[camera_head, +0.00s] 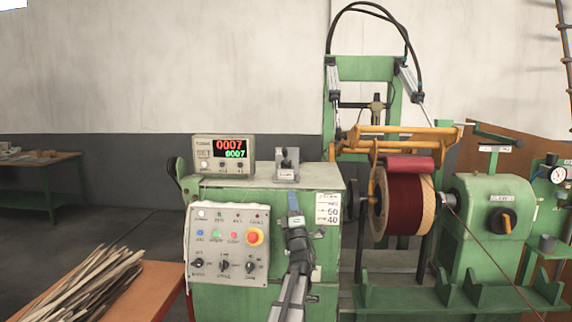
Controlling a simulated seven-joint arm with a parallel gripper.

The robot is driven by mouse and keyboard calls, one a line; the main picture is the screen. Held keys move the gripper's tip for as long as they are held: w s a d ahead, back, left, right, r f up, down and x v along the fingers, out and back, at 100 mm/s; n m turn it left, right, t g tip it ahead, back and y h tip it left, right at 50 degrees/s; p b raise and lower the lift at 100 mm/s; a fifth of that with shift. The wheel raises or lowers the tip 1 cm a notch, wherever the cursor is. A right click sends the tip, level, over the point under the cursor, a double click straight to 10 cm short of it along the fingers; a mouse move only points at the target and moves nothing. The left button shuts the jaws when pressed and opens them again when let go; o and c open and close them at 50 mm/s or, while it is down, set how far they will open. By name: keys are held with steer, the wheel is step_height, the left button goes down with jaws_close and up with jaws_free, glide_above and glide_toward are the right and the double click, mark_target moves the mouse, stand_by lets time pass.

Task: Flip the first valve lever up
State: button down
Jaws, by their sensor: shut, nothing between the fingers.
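A small grey valve block (286,175) sits on top of the green cabinet, right of the counter box. A dark, short lever (285,158) rises from it; its exact angle is too small to tell. Only one such valve stands out in view. My gripper (293,198) is in front of the cabinet, below the valve block in the picture, pointing up and away. It is shut and empty. It looks apart from the lever, though depth is hard to judge. My arm hides part of the cabinet front.
A counter box (223,155) reading 0007 stands left of the valve. A button panel (228,245) with a red-and-yellow stop button is on the cabinet front. A dark red coil (405,205) and green machine frame stand right. A table (150,290) with strips is lower left.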

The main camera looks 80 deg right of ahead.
mark_target(285, 155)
steer(key=shift+n, duration=0.5)
steer(key=shift+r, duration=0.1)
steer(key=x, duration=1.4)
steer(key=shift+w, duration=0.1)
